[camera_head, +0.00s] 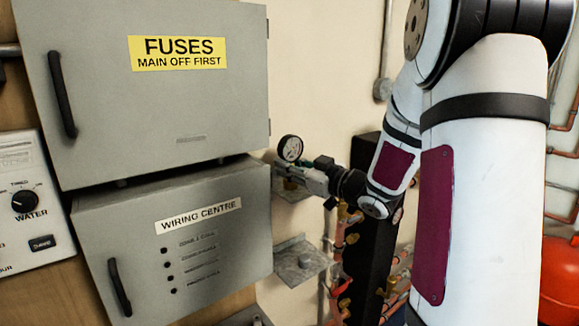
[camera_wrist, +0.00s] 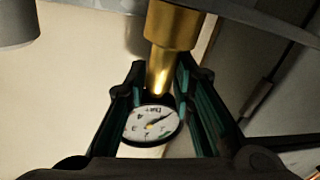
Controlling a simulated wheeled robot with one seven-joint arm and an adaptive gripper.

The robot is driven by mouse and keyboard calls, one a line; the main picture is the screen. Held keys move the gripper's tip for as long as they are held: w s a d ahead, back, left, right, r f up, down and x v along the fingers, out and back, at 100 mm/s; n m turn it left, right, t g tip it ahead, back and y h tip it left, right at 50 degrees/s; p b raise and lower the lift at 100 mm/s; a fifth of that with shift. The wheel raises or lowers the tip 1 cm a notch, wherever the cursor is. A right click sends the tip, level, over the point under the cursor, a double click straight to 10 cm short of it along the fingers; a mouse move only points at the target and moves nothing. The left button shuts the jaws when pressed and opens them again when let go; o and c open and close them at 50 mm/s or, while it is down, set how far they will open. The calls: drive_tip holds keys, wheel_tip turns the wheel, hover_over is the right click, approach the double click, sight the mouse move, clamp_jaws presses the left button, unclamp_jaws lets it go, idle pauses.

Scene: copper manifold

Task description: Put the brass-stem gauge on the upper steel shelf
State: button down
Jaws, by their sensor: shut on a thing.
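The gauge (camera_head: 290,149) has a round white dial with a dark rim. In the wrist view its brass stem (camera_wrist: 172,28) and dial (camera_wrist: 153,125) show between the fingers. My gripper (camera_head: 303,173) is shut on the gauge; its green-lined fingers (camera_wrist: 160,80) flank the stem near the dial. In the head view the gauge is upright, dial on top, over the upper steel shelf (camera_head: 291,195). The gripper partly hides this shelf. I cannot tell whether the stem's foot touches it.
The grey fuse cabinet (camera_head: 190,100) and wiring centre box (camera_head: 180,250) stand close on the left. Copper pipes with valves (camera_head: 345,285) run below and behind my gripper. A red vessel (camera_head: 560,280) is at right.

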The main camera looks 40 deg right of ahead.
drive_tip(key=shift+f, duration=0.1)
drive_tip(key=c, duration=1.4)
unclamp_jaws()
